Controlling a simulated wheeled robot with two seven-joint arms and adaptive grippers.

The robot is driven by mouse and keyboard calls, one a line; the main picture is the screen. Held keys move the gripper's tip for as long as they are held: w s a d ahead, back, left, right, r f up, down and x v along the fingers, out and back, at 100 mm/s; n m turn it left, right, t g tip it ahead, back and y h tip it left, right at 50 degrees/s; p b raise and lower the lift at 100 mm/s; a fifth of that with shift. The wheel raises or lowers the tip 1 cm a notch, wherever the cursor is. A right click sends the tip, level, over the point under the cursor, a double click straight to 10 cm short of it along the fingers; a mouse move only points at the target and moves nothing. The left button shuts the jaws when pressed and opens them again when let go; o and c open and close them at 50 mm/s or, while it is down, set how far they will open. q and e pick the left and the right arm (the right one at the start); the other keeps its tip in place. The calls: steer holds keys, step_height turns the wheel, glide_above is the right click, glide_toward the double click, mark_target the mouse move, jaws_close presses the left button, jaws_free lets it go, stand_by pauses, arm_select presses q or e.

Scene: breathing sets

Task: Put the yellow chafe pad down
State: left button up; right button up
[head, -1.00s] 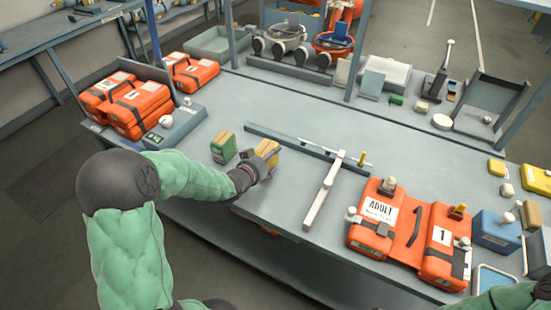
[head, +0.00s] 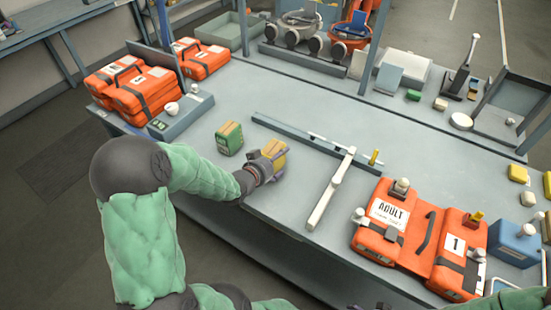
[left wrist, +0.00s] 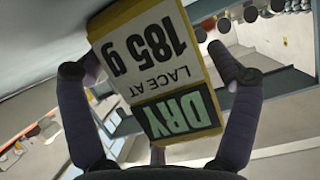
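The yellow chafe pad (head: 273,151) is a small block at the front middle of the bench. My left gripper (head: 268,164) has its fingers on either side of it. In the left wrist view the pad (left wrist: 155,65) fills the space between the fingers (left wrist: 150,68), with its label "185 g", "LACE AT" and "DRY" upside down. The gripper looks shut on it. I cannot tell whether its underside touches the bench. A green-sided block (head: 229,138) stands apart to its left. My right gripper is out of view.
A dark rail (head: 300,140) lies behind the pad, and a white bar (head: 331,188) lies to its right. An orange "ADULT" case (head: 415,235) is further right. Orange cases (head: 140,95) and a grey box (head: 180,118) stand left. Bare bench (head: 290,205) lies in front.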

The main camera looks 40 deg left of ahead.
arm_select(q)
steer(key=shift+r, duration=0.15)
steer(key=shift+s+r+p, duration=0.2)
steer(key=shift+s+p, duration=0.05)
steer(key=shift+p, duration=0.05)
steer(key=p+v, duration=0.3)
steer(key=v, duration=0.8)
steer(key=shift+s, duration=0.2)
